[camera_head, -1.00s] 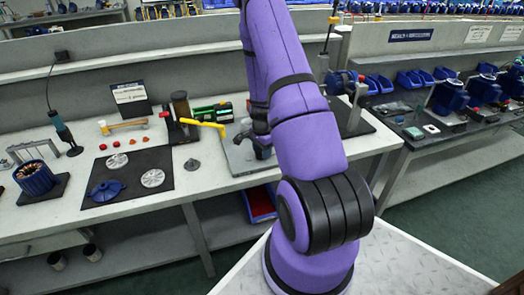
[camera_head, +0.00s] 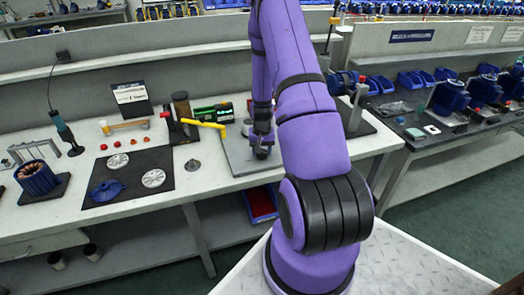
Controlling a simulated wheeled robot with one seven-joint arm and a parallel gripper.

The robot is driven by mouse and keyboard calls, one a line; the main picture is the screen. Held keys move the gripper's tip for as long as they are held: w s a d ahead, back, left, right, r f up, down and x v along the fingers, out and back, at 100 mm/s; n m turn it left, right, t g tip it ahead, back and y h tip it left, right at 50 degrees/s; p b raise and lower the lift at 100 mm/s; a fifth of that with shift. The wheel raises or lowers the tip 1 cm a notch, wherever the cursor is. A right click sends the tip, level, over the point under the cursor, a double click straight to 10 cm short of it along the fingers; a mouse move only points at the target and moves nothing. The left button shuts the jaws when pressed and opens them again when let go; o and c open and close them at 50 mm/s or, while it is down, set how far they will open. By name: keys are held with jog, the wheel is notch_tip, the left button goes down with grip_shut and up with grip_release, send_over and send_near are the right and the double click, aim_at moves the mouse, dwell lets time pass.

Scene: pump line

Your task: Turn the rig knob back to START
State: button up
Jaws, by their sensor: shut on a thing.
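My gripper (camera_head: 262,148) points down over the grey plate of the rig (camera_head: 236,163), at the right part of the near bench. Its dark jaws are shut on the rig knob, low over the plate. The knob is hidden by the jaws, and its markings, START among them, cannot be read from here. A small pale round part (camera_head: 246,128) shows just left of my gripper. My purple arm hides part of the rig.
Left of the rig lie a yellow-handled tool (camera_head: 203,124), a small grey part (camera_head: 192,165) and a black mat (camera_head: 128,175) with a blue impeller (camera_head: 107,190) and pale discs. A blue motor unit (camera_head: 343,82) stands behind my arm.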

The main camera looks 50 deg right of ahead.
jog(key=n, duration=0.5)
jog(key=shift+w, duration=0.1)
jog(key=shift+n, duration=0.3)
dwell(0.4)
jog(key=o, duration=0.9)
jog(key=shift+r, duration=0.15)
notch_tip(320, 180, up, 10)
jog(key=shift+r, duration=0.25)
jog(key=shift+a+r, duration=0.1)
